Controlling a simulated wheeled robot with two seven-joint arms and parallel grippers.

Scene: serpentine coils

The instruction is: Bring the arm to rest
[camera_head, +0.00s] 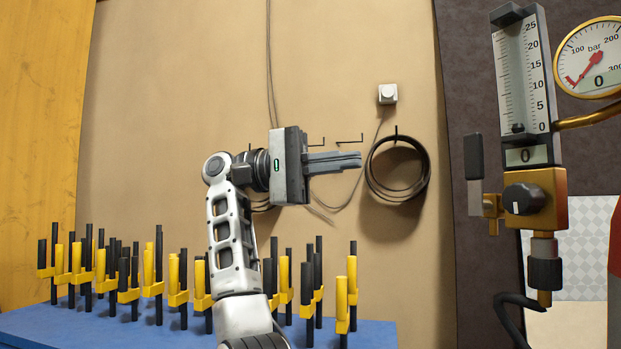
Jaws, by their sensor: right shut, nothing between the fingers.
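My right arm reaches up from the bottom middle. Its gripper (358,160) points to the right, in front of the tan wall. Its fingers are shut with nothing between them. The fingertips end just left of a dark coil (428,180) that hangs on a wall hook; a small gap shows between them in the picture. My left gripper does not show.
A blue surface (60,325) at the lower left carries several black and yellow upright clamps (158,275). A flow meter (525,85) and a pressure gauge (592,58) stand at the right. A white wall box (388,93) and loose cables are on the wall.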

